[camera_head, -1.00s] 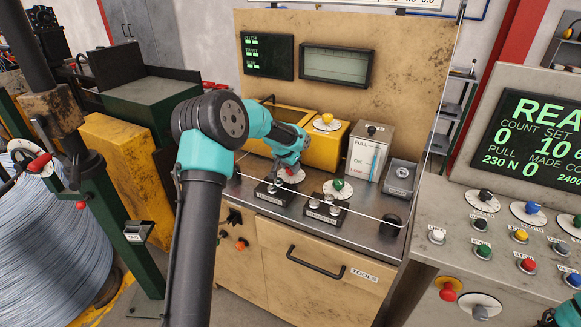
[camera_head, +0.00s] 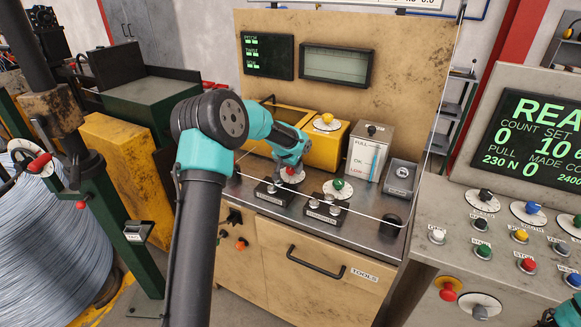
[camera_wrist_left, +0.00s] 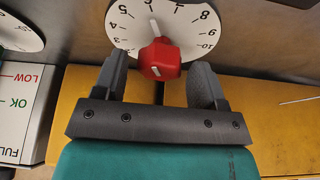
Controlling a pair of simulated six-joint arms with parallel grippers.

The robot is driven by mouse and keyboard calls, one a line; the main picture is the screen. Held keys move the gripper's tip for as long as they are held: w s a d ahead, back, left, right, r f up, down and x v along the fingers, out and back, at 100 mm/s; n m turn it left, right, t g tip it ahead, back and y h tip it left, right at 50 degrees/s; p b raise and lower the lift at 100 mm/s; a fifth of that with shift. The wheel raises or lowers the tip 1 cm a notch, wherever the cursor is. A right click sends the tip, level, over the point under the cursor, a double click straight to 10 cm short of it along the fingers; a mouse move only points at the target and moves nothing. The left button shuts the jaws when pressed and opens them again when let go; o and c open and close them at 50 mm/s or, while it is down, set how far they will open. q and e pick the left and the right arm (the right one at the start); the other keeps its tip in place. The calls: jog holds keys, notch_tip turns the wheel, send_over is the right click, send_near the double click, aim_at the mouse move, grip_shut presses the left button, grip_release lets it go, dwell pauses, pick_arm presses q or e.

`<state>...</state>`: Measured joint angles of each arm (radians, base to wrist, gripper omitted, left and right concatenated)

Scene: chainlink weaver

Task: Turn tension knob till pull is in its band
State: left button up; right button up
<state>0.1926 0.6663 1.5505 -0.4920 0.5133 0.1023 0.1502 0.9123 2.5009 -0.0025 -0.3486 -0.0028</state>
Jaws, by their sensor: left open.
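The red knob (camera_wrist_left: 160,60) sits on a round white dial (camera_wrist_left: 125,28) with printed numbers. In the left wrist view my left gripper (camera_wrist_left: 160,66) is open, with one finger on each side of the knob and a visible gap to each. In the head view the same gripper (camera_head: 290,168) is over the red knob on the bench and hides part of its dial. The console screen (camera_head: 540,135) reads PULL 230 N. A gauge box (camera_head: 369,150) carries OK and LOW marks; its exact reading is too small to tell. My right gripper is not clearly visible.
A green knob (camera_head: 338,184) on a white dial stands right of the red one. Small labelled switch boxes (camera_head: 324,208) sit in front. A yellow box with a yellow knob (camera_head: 327,120) stands behind. A dark cup (camera_head: 390,225) is at the bench's right edge.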

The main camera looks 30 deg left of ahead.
pick_arm(q)
jog(key=v, duration=1.7)
jog(key=shift+r, duration=0.15)
jog(key=shift+s, duration=0.1)
